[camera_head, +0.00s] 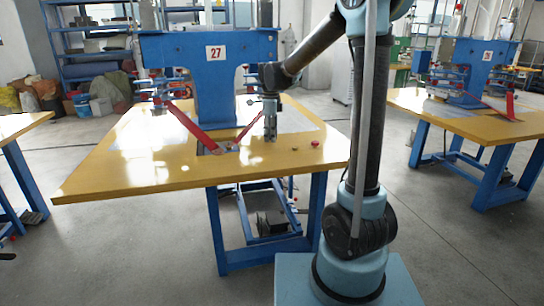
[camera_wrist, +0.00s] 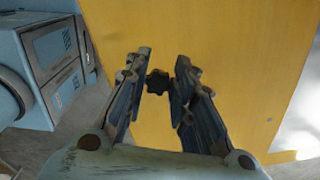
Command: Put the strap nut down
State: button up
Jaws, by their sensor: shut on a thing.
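The strap nut (camera_wrist: 157,82) is a dark, star-shaped knob. In the wrist view it sits between the tips of my gripper (camera_wrist: 160,72), which is shut on it. The yellow tabletop (camera_wrist: 235,50) lies beneath it. In the head view my gripper (camera_head: 270,138) points straight down at the right part of the yellow table (camera_head: 120,178), close to its surface. I cannot tell whether the nut touches the table. The nut cannot be made out in the head view.
A blue press marked 27 (camera_head: 215,80) stands on the table behind my gripper. A red strap (camera_head: 192,128) slants down left of it. A small red knob (camera_head: 314,143) lies to the right. The table's front left is clear. Another press table (camera_head: 480,125) stands at the right.

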aim_at(271, 158)
jog(key=shift+s+f, duration=0.1)
jog(key=shift+f, duration=3.8)
jog(key=shift+c, duration=0.2)
jog(key=o, duration=1)
